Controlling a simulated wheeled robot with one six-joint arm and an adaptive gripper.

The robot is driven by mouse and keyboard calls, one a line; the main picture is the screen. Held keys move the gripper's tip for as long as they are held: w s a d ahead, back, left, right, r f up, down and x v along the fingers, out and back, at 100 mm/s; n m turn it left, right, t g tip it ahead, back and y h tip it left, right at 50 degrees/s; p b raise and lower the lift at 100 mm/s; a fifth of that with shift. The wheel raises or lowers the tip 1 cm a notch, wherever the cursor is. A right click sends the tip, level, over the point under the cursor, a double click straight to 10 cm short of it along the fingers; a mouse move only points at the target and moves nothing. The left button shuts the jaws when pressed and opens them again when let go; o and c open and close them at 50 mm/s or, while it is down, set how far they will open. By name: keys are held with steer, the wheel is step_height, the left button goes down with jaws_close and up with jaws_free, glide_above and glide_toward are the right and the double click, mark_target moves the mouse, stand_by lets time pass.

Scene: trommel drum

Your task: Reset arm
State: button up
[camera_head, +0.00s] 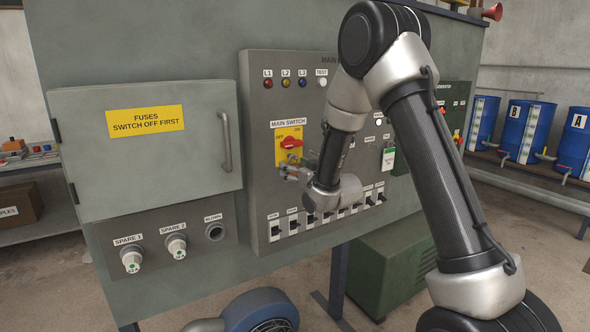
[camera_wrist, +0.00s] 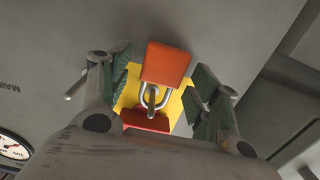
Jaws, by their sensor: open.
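My gripper (camera_head: 292,171) is in front of the main switch panel, just below the red switch handle (camera_head: 291,143) on its yellow plate (camera_head: 279,134). In the wrist view my gripper (camera_wrist: 160,77) is open, with one finger on each side of a red padlock (camera_wrist: 166,64). The padlock's metal shackle (camera_wrist: 165,98) is at the red switch handle (camera_wrist: 146,121), in front of the yellow plate. The fingers look apart from the padlock body. In the head view my gripper and wrist hide the area below the switch.
A closed fuse cabinet door (camera_head: 150,155) with a handle (camera_head: 224,140) is left of the panel. A row of small switches (camera_head: 293,222) lies under my wrist. Blue drums (camera_head: 527,130) stand at the right. A blue motor-like unit (camera_head: 258,312) sits low in front.

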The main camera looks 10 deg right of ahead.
steer(key=v, duration=0.7)
steer(key=s+d+f+g+h, duration=0.1)
steer(key=s+f+g, duration=0.2)
steer(key=f, duration=0.3)
steer(key=s+d+f+g+h, duration=0.2)
steer(key=s+f+g, duration=0.15)
steer(key=f, duration=0.35)
steer(key=s+d+m+g+h, duration=0.1)
steer(key=s+d+g, duration=0.25)
steer(key=s, duration=0.35)
steer(key=s+d+r+m+g, duration=0.1)
steer(key=s+d+r, duration=0.2)
steer(key=s+r, duration=0.7)
steer(key=s+d+r+m+g+h, duration=0.1)
steer(key=s+d+r, duration=0.2)
steer(key=s+r, duration=0.7)
steer(key=s, duration=0.5)
steer(key=shift+s+d+m, duration=0.3)
steer(key=shift+d, duration=0.05)
